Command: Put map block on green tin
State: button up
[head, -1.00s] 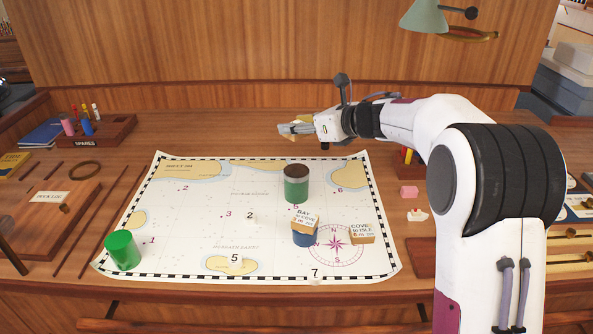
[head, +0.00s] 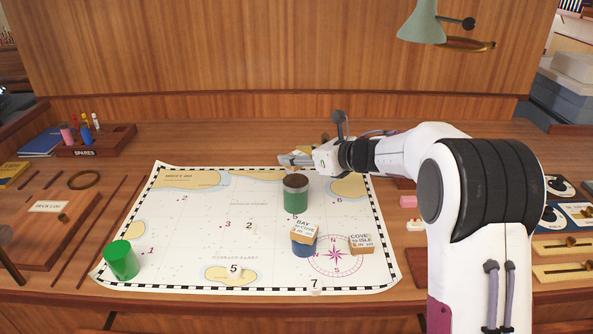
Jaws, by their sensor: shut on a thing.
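My gripper (head: 290,159) is shut on a mostly hidden tan block, likely a map block, just above or behind a dark-topped green tin (head: 295,199). I cannot tell if the block touches that tin. A plain bright green tin (head: 122,261) stands at the chart's lower left. A map block marked BAY to COVE (head: 304,234) sits tilted on a blue tin (head: 303,249). Another map block marked COVE to ISLE (head: 361,244) rests on the chart right of it.
The sea chart (head: 200,235) covers the middle of the wooden desk. A spares rack (head: 105,142) is at the back left. A lamp (head: 422,22) hangs at the upper right.

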aim_at(296, 181)
jog(key=shift+f, duration=0.4)
jog(key=shift+f, duration=0.1)
jog(key=shift+f, duration=1.8)
jog(key=shift+f, duration=0.15)
jog(key=o, duration=1)
jog(key=shift+o, duration=0.2)
